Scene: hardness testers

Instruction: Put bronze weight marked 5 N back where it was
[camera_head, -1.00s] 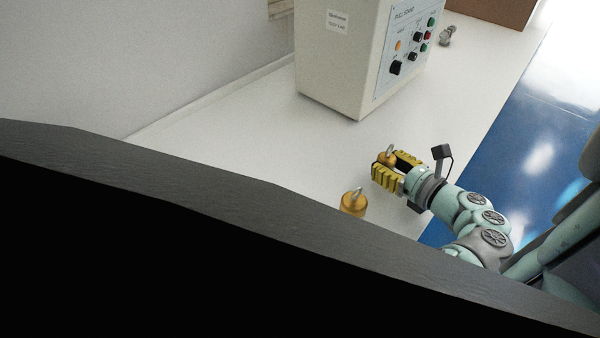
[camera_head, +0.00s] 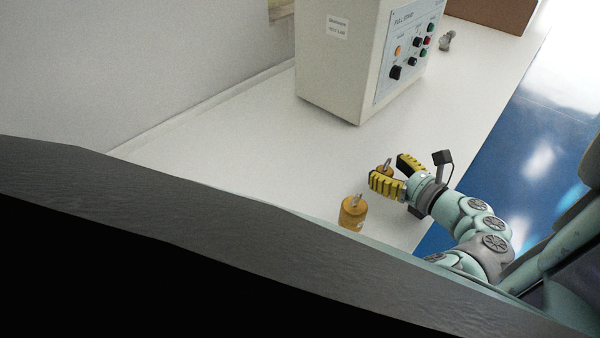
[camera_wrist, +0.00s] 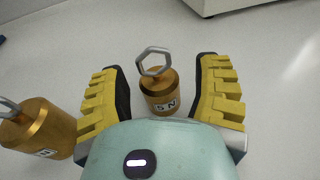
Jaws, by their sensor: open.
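The bronze weight marked 5 N (camera_wrist: 160,92) stands upright on the white table, with a grey hexagonal ring on top. In the wrist view it is between the two yellow fingers of my gripper (camera_wrist: 162,95), with a gap on each side. In the head view the weight (camera_head: 384,170) is partly hidden behind the near finger of my gripper (camera_head: 396,173). My gripper is open and holds nothing. A larger bronze weight (camera_head: 353,211) stands to the left and nearer; it also shows at the wrist view's left edge (camera_wrist: 38,128), its label unreadable.
The white table (camera_head: 240,140) has free room left of the weights. A beige tester with a control panel (camera_head: 335,60) stands behind them. A small grey object (camera_head: 447,40) and a brown box (camera_head: 495,12) are farther back. Blue floor (camera_head: 530,120) lies beyond the right edge.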

